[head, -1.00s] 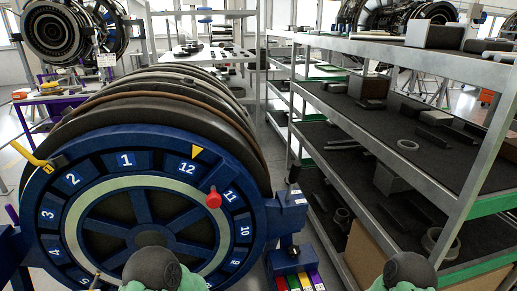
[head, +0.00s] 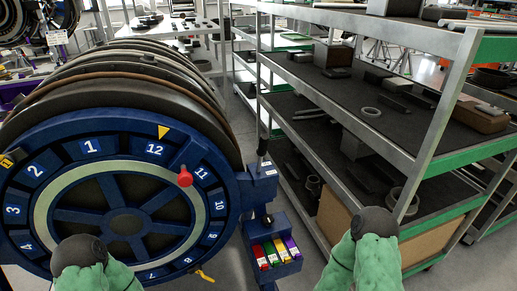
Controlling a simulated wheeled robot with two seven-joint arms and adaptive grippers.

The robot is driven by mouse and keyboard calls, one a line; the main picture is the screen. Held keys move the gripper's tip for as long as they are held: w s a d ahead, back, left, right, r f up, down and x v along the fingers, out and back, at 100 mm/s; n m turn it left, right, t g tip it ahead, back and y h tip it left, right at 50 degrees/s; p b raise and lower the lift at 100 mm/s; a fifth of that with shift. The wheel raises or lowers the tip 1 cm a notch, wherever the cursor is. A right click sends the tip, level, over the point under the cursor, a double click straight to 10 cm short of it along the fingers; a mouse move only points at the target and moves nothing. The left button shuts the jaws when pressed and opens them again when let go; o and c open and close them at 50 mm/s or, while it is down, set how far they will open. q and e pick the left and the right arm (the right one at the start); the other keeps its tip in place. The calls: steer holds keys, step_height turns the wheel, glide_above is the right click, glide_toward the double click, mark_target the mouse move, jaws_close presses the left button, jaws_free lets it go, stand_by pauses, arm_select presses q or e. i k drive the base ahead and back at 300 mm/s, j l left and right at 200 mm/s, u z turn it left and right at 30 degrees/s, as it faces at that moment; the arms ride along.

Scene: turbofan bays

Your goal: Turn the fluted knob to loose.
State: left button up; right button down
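A large blue engine ring (head: 230,215) with numbered plates faces me at the left. A small red knob (head: 185,177) stands out from it between plates 12 and 11. It is too small to tell whether this knob is fluted, and no other knob shows clearly as fluted. A yellow triangle (head: 163,131) sits above plate 12. My two green-sleeved arms come in at the bottom, the left one in front of the ring and the right one before the shelves. Neither gripper's fingers show.
A metal shelf rack (head: 425,135) with loose parts fills the right. Grey floor shows between.

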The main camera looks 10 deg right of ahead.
mark_target(267, 219)
steer(key=k+u, duration=0.25)
steer(key=u, duration=0.2)
steer(key=k+u, duration=0.3)
steer(key=u, duration=0.15)
